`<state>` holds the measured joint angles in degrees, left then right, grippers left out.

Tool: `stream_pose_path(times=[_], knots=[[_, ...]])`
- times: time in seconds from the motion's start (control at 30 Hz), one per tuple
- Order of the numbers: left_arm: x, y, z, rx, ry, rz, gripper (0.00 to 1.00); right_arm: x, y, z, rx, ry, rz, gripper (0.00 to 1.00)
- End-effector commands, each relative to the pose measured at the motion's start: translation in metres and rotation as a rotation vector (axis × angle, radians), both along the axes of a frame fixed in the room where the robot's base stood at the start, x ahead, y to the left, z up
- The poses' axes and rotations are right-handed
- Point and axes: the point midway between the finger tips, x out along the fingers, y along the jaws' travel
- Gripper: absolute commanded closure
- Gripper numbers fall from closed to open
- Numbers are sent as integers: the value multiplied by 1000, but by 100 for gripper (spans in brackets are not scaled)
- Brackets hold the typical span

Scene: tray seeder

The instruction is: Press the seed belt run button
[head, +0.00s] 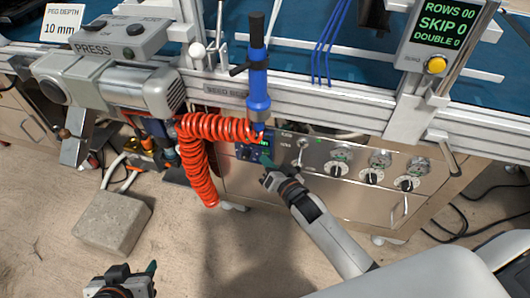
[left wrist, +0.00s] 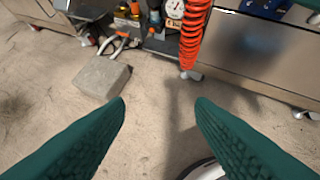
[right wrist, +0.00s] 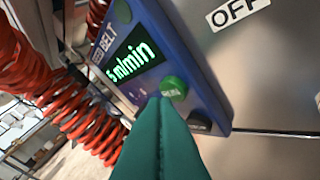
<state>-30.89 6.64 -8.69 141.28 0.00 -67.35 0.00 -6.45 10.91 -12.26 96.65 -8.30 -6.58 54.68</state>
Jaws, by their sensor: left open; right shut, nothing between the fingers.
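The blue seed belt control box (right wrist: 180,40) is on the steel panel, with a lit green display reading "5 m/min". Its green run button (right wrist: 173,88) and a dark button (right wrist: 200,122) sit below the display in the right wrist view. My right gripper (right wrist: 160,105) is shut and empty, its tips right at the lower edge of the green button; whether they touch it I cannot tell. In the head view the right gripper (head: 266,164) is just below the control box (head: 257,148). My left gripper (left wrist: 162,105) is open and empty above the floor.
A coiled red hose (head: 198,150) hangs left of the box, and a blue tool (head: 257,75) hangs above it. Switches and knobs (head: 371,176) line the steel panel to the right. A concrete block (head: 112,220) lies on the floor at left.

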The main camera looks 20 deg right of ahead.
Motion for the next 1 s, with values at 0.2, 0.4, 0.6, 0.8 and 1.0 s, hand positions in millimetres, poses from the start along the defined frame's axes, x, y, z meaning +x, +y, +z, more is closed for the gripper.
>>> stream_pose_path(times=[0.2,0.4,0.6,0.8,1.0], knots=[[-9,3,-5,12,57,5,50,4,-3,1,-3,-2,-2,100],[-11,4,-5,13,60,5,50,5,-4,2,-4,-5,-2,100],[-10,4,-5,14,58,6,50,6,-5,3,-5,-7,-3,100],[-11,5,-5,16,65,5,50,8,-7,5,-6,-10,-4,100],[-13,6,-6,19,78,7,50,10,-8,6,-7,-14,-4,100]])
